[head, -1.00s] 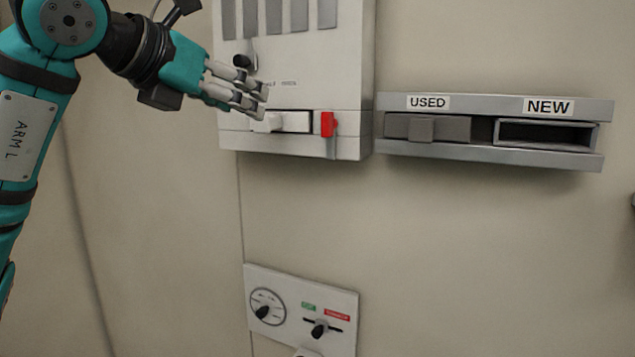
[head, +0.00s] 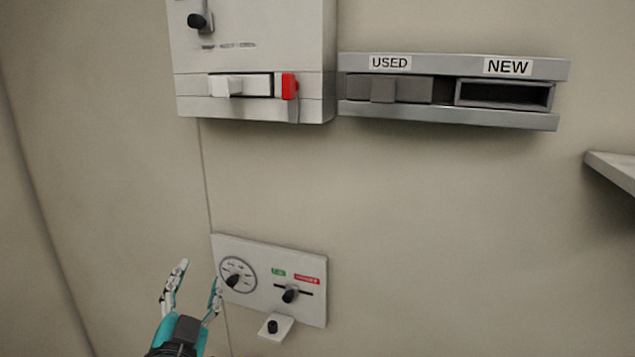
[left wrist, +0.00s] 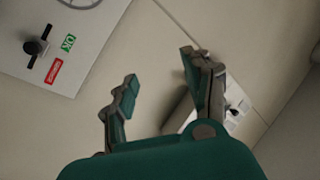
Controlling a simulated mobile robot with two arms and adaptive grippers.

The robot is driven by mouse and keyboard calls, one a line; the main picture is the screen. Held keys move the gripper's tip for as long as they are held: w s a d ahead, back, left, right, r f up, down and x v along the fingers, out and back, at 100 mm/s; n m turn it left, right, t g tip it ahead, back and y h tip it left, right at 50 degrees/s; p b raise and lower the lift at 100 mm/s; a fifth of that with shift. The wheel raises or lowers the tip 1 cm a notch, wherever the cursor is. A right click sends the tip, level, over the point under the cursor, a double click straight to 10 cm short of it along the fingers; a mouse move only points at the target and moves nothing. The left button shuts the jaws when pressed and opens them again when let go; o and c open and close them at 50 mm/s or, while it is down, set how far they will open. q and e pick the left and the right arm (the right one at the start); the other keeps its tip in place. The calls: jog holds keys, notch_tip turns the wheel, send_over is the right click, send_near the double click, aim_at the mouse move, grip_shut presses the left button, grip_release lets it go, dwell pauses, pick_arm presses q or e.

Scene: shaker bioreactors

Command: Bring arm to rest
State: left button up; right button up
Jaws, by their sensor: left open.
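My left gripper (head: 192,286) is low in the head view, left of the lower control panel (head: 305,259). Its fingers are spread and empty, and its right finger overlaps the panel's left edge in the picture. In the left wrist view the gripper (left wrist: 160,85) also shows open, with nothing between its fingers. The lower panel (left wrist: 75,70) is at the upper left there, with its knob and green and red labels. My right gripper is not in view.
A white wall unit (head: 252,50) with a red catch (head: 289,86) hangs above. Beside it is a grey holder (head: 450,115) marked USED and NEW. A shelf edge (head: 612,170) sticks out at the right. The wall between is bare.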

pick_arm(q)
jog(key=s+a+f+n+g, duration=0.15)
jog(key=s+f+g, duration=0.4)
jog(key=f, duration=0.55)
jog(key=s+a+f+n+g, duration=0.15)
jog(key=s+f+g, duration=0.45)
jog(key=f, duration=0.6)
jog(key=s+d+f+g, duration=0.1)
jog(key=s+f+g, duration=0.15)
jog(key=s, duration=0.35)
jog(key=s+d+f+n+g+h, duration=0.1)
jog(key=s+f, duration=0.3)
jog(key=s, duration=0.2)
jog(key=s+d+f+g, duration=0.1)
jog(key=s+f+g, duration=0.15)
jog(key=s, duration=0.35)
notch_tip(320, 180, down, 31)
jog(key=s+b, duration=0.1)
jog(key=b, duration=0.4)
jog(key=s+a+f+g+b, duration=0.2)
jog(key=s+a+f+b, duration=0.1)
jog(key=s+f, duration=1.3)
notch_tip(320, 180, down, 3)
jog(key=shift+s+a+f, duration=0.15)
jog(key=shift+s+a, duration=0.05)
jog(key=shift+s, duration=0.2)
